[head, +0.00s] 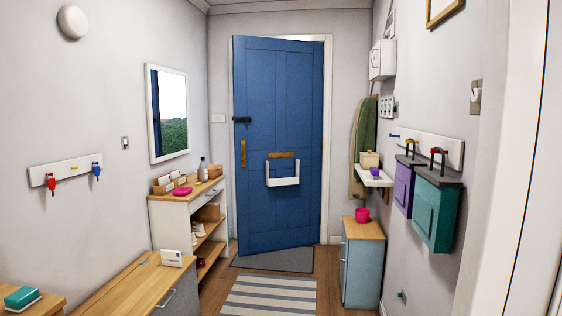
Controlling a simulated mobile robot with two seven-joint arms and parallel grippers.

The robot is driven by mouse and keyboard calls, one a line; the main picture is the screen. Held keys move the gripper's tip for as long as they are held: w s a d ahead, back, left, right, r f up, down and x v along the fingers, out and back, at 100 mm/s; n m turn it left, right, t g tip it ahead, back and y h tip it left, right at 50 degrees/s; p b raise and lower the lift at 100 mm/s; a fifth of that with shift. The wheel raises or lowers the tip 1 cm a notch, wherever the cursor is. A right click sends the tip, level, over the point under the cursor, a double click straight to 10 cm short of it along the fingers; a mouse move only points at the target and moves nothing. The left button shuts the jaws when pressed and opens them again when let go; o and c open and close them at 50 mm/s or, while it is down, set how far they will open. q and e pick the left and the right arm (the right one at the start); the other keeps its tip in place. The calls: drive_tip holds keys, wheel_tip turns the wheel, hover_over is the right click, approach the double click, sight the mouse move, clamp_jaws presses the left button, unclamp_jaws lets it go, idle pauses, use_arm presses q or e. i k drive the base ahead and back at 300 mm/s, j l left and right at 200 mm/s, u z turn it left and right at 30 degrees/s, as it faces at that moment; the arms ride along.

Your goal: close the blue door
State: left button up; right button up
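The blue door (290,110) stands at the far end of the hallway. It looks partly open: its lower left corner comes out toward me over the grey mat, its bottom edge slants, and it overlaps the left side of the white frame (328,140). The hinge side is at the right. A dark handle (242,120) and a brass vertical pull (243,153) are on its left edge. A brass letter slot (282,155) with a white wire-like basket (283,181) is at its middle. Neither of my grippers is in view.
A grey doormat (273,259) and striped rug (268,295) lie on the floor before the door. A shelf unit (190,205) and wooden bench (135,285) line the left. A blue-grey cabinet (361,265) and wall boxes (436,215) line the right. The middle floor is clear.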

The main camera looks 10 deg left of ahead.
sight(279, 83)
drive_tip(key=i+j+u, duration=0.1)
drive_tip(key=i+u, duration=0.15)
drive_tip(key=i, duration=0.35)
drive_tip(key=i+u, duration=0.2)
drive_tip(key=i, duration=3.95)
